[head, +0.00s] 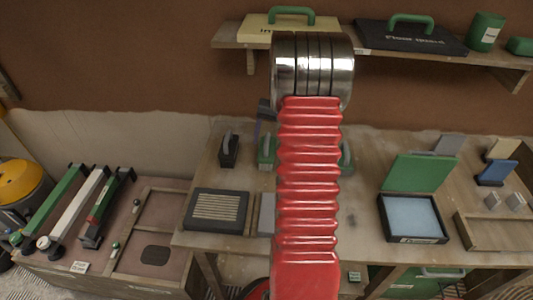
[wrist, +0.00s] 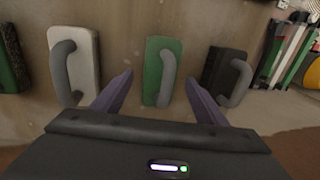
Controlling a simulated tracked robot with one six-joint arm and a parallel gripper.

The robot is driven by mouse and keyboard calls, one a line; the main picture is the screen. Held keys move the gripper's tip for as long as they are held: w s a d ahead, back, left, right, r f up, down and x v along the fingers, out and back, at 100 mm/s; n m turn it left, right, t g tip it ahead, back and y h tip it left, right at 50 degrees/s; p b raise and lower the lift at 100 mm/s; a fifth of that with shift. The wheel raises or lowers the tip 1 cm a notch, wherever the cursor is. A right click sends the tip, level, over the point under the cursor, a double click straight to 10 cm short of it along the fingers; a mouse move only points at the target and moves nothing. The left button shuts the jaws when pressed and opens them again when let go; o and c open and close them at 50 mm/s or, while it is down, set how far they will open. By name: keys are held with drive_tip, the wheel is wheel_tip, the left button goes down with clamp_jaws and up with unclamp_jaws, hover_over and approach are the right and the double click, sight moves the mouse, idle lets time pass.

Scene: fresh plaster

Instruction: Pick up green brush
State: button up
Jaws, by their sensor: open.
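The green brush (wrist: 153,62), a green block with a grey loop handle, stands on the wooden bench in the middle of the wrist view. In the head view its left part (head: 266,152) shows beside my red arm, which hides the rest. My gripper (wrist: 160,78) is open, its two purple fingers apart, one on each side of the green brush in the picture. Nothing is held between them. I cannot tell whether either finger touches it. In the head view my gripper is mostly hidden behind the arm.
A white brush (wrist: 88,62) and a black brush (wrist: 226,72) stand on either side of the green one. The bench also holds a ribbed black tray (head: 217,210) and an open green-lidded box (head: 412,240). A shelf (head: 375,52) runs above the bench.

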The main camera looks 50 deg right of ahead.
drive_tip(key=shift+w+a+f, duration=0.15)
drive_tip(key=shift+f, duration=1.05)
drive_tip(key=shift+w+a+f, duration=0.15)
drive_tip(key=shift+f, duration=1)
drive_tip(key=shift+c, duration=0.5)
drive_tip(key=c, duration=1.1)
